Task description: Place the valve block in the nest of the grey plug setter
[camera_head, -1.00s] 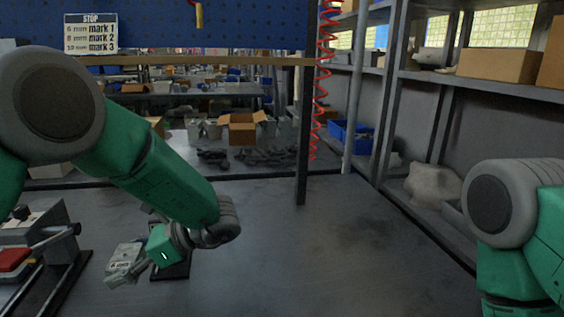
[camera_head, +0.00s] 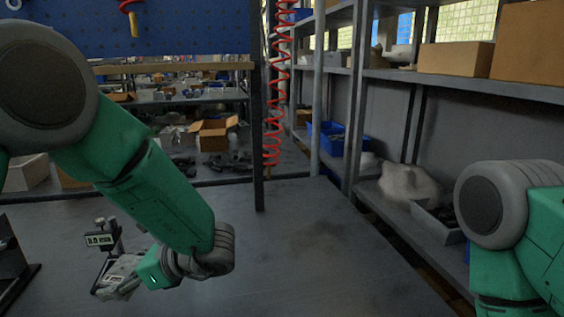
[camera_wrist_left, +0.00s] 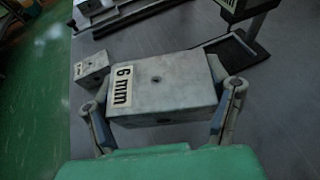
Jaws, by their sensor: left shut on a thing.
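The valve block (camera_wrist_left: 165,85) is a grey metal block with a "6 mm" label and a small hole in its top. My left gripper (camera_wrist_left: 163,112) is shut on it, one finger on each side, in the left wrist view. In the head view the left gripper (camera_head: 130,284) and block (camera_head: 117,268) are low at the left, partly hidden by my wrist. Whether the block touches the table is unclear. A dark fixture (camera_head: 12,262) is cut off at the left edge; I cannot tell if it is the grey plug setter. My right gripper is out of view.
A gauge with a digital display (camera_head: 100,240) stands just behind the held block. A metal rail part (camera_wrist_left: 110,14) is at the top. The table's middle is clear.

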